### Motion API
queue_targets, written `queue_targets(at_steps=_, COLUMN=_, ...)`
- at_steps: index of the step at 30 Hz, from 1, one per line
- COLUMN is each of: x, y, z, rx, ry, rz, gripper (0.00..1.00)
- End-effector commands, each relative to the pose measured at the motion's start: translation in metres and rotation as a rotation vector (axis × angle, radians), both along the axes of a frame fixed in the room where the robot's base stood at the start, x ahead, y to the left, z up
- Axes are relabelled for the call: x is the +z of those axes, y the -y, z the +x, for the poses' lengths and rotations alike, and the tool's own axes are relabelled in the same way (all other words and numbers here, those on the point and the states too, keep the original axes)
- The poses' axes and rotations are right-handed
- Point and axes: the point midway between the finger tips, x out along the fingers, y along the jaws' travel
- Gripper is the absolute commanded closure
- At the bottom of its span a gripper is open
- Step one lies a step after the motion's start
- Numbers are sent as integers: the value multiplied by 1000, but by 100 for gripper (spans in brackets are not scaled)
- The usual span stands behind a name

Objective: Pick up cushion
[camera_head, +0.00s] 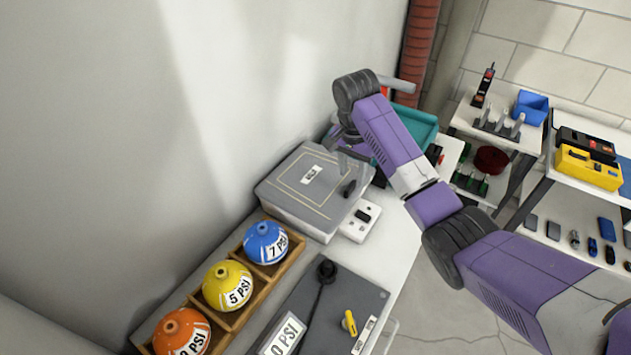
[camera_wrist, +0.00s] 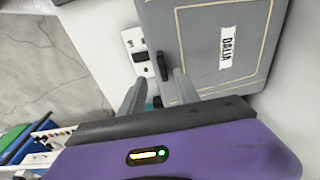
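No plainly recognisable cushion shows in either view. A flat grey box-like thing (camera_head: 300,176) with cream line trim and a white name label lies on the white counter by the wall; I cannot tell if it is the cushion. It also fills the upper right of the wrist view (camera_wrist: 200,20), where its label reads "DALIA". My gripper (camera_wrist: 160,77) is open, with its two fingers apart. In the head view my gripper (camera_head: 352,162) is over the right side of the grey thing. A small black piece (camera_wrist: 166,66) shows between the fingers; contact cannot be told.
A white switch plate (camera_head: 360,221) lies beside the grey thing. A wooden rack (camera_head: 233,318) holds orange, yellow and blue PSI balls. A dark panel (camera_head: 345,290) with a yellow lever is in front. A teal bin (camera_head: 418,125) stands behind my arm. Shelves with tools are at right.

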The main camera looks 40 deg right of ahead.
Motion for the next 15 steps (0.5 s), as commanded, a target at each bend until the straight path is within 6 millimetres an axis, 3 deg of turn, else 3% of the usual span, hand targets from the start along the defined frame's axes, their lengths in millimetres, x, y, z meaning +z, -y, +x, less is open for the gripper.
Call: queue_targets(at_steps=15, x=-57, y=6, z=7, rx=0, ry=1, rz=0, gripper=62)
